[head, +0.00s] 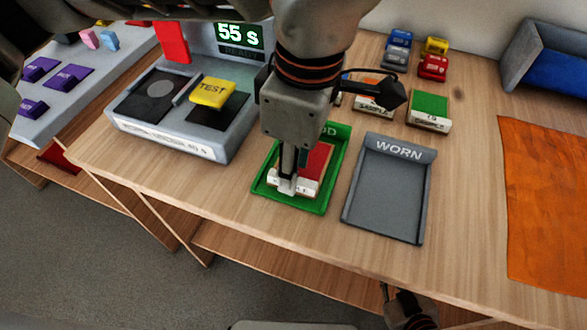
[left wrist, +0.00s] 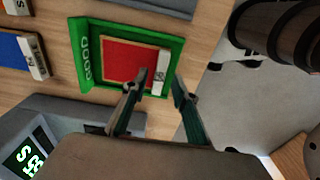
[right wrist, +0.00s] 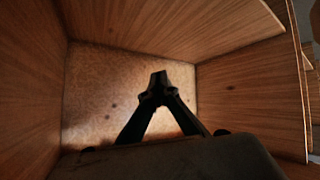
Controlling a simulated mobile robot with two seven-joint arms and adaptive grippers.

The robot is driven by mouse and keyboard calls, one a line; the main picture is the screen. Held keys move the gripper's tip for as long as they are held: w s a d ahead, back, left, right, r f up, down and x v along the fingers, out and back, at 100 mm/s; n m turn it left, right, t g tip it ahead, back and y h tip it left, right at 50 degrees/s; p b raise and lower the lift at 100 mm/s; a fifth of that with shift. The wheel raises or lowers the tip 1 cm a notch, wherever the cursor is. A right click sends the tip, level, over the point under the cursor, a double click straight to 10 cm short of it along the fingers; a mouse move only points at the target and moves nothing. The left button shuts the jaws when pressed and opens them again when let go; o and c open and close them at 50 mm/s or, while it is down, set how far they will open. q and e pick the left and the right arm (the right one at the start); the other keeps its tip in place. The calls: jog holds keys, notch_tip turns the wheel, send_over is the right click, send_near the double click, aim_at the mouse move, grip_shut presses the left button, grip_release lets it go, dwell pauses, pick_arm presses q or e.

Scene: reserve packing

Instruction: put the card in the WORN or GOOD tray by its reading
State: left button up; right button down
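The red card (head: 318,163) with a white label strip lies in the green GOOD tray (head: 340,150). In the left wrist view the card (left wrist: 128,62) lies inside the GOOD tray (left wrist: 84,55). My left gripper (head: 287,186) is above the card's labelled end and hides part of it. In the left wrist view its fingers (left wrist: 158,86) are apart, with the strip between and beyond the tips. The grey WORN tray (head: 388,190) is empty. The reader (head: 175,148) displays "55 s". My right gripper (right wrist: 158,88) has its fingertips together, with nothing visible between them.
A yellow TEST block (head: 212,92) sits on the reader. An orange mat (head: 545,200) lies right. Wooden walls (right wrist: 230,95) surround my right gripper's view.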

pick_arm(q)
notch_tip(320, 180, up, 10)
jog(key=p, duration=0.1)
jog(key=shift+s+d, duration=0.15)
jog(key=shift+d, duration=0.25)
pick_arm(e)
jog(key=shift+d+r, duration=0.15)
jog(key=shift+r, duration=0.15)
pick_arm(q)
jog(key=shift+r, duration=0.15)
pick_arm(e)
jog(key=shift+r, duration=0.1)
